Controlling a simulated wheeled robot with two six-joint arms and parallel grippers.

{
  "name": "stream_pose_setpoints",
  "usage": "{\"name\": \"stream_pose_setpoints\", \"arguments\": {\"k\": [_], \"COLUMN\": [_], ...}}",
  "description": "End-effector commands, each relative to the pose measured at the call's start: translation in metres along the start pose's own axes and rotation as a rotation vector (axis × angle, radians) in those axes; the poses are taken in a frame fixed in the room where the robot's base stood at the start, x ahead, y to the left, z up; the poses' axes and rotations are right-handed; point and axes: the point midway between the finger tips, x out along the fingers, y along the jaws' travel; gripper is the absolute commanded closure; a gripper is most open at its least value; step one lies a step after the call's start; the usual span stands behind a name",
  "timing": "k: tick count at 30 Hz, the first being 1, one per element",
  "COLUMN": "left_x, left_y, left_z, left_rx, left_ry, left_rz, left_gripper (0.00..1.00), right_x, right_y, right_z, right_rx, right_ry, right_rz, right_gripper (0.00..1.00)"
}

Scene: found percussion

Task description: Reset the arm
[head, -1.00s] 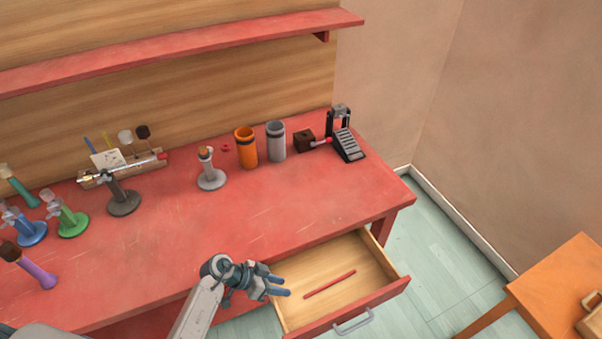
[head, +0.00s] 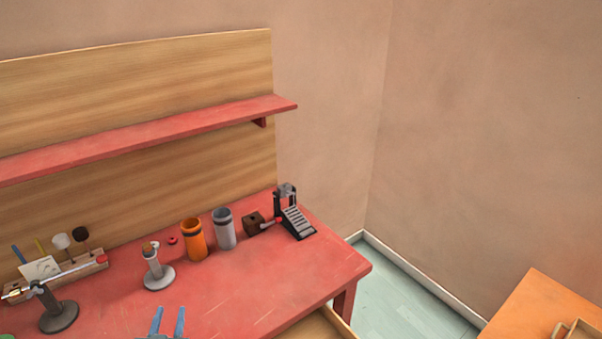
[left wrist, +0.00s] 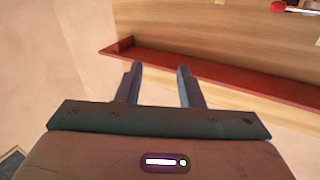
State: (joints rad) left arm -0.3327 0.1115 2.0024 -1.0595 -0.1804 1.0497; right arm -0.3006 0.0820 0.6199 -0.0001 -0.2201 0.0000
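My left gripper (head: 167,323) shows at the bottom of the head view, with its two blue fingertips pointing up and spread apart. In the left wrist view its fingers (left wrist: 157,85) are apart with nothing between them, and the wooden back board and red shelf (left wrist: 220,75) lie beyond. The gripper is in front of the red bench top (head: 240,290); its height above it is hard to tell. My right gripper is in neither view.
On the bench stand an orange cup (head: 194,240), a grey cup (head: 224,229), a black pedal (head: 297,222), a brown block (head: 254,224) and a grey stand (head: 158,276). A mallet rack (head: 98,262) is at the left. The drawer (head: 318,326) is partly visible. An orange table (head: 530,300) stands right.

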Motion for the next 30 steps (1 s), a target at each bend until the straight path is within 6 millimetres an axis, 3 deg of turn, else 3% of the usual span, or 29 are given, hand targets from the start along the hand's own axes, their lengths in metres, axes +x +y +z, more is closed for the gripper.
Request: {"name": "stream_pose_setpoints", "arguments": {"k": [4,9,18,29,30], "left_x": [-0.031,-0.082,-0.165,-0.240,-0.236], "left_y": [-0.038,-0.053,-0.030,0.002,0.003], "left_z": [0.010,0.036,0.060,0.056,0.072], "left_rx": [-0.008,-0.002,0.045,0.112,0.113], "left_ry": [-0.193,-0.522,-0.970,-1.263,-1.267], "left_rz": [-0.193,-0.269,-0.111,0.178,0.173], "left_gripper": [0.66,0.66,0.66,0.66,0.66], "right_x": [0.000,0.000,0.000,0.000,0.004], "right_y": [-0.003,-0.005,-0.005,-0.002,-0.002], "right_z": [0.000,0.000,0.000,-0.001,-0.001], "right_rx": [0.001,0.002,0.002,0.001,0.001], "right_ry": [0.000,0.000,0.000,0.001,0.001], "right_rz": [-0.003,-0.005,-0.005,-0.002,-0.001], "right_gripper": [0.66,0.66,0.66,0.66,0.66]}}
